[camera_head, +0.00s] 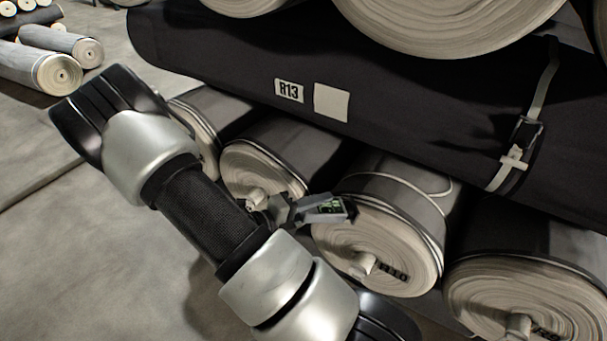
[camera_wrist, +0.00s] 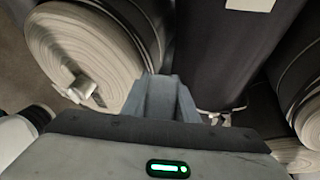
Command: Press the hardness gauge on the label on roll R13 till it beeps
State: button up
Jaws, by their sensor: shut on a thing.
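Roll R13 (camera_head: 420,125) is the long dark roll lying across the head view, on top of smaller rolls. It bears a printed R13 tag (camera_head: 289,90) and, to the right, a blank pale square label (camera_head: 331,102). My gripper (camera_head: 293,211) is below the label, partly hidden by my arm, shut on the hardness gauge (camera_head: 322,208), a small silver box with a green display. The gauge is apart from the label. In the wrist view my grey fingers (camera_wrist: 162,90) are close together; I cannot clearly tell the gauge there. A pale patch (camera_wrist: 250,4) shows at the top edge.
Several pale-ended rolls (camera_head: 385,250) lie under R13, close to my gripper, with tied ends sticking out. A strap with a buckle (camera_head: 522,145) circles R13 at the right. Pale rolls (camera_head: 445,20) rest above it. Bare floor (camera_head: 60,240) lies to the left.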

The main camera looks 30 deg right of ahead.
jog(key=w+a+r+n+t+y+b, duration=0.1)
jog(key=w+a+n+t+b, duration=0.15)
jog(key=w+n+t, duration=0.45)
jog(key=w+a+n+t+y+b, duration=0.1)
jog(key=w+a+n+t+y, duration=0.15)
jog(key=n+t, duration=0.45)
jog(key=w+a+f+n+t+y+b, duration=0.1)
jog(key=w+a+n+t+y+b, duration=0.1)
jog(key=w+a+n+t+y, duration=0.45)
jog(key=w+a+f+n+t+y+b, duration=0.1)
jog(key=a+f+t+y+b, duration=0.3)
jog(key=a, duration=0.6)
jog(key=s+d+r+m+g+h+p, duration=0.1)
jog(key=d+m+g+h, duration=0.2)
jog(key=d+h, duration=0.4)
jog(key=s+d+r+m+g+h+p, duration=0.1)
jog(key=d+m+g+h, duration=0.3)
jog(key=d, duration=1.6)
jog(key=m+h, duration=0.1)
jog(key=h, duration=0.2)
jog(key=shift+r, duration=0.15)
jog(key=shift+m, duration=0.25)
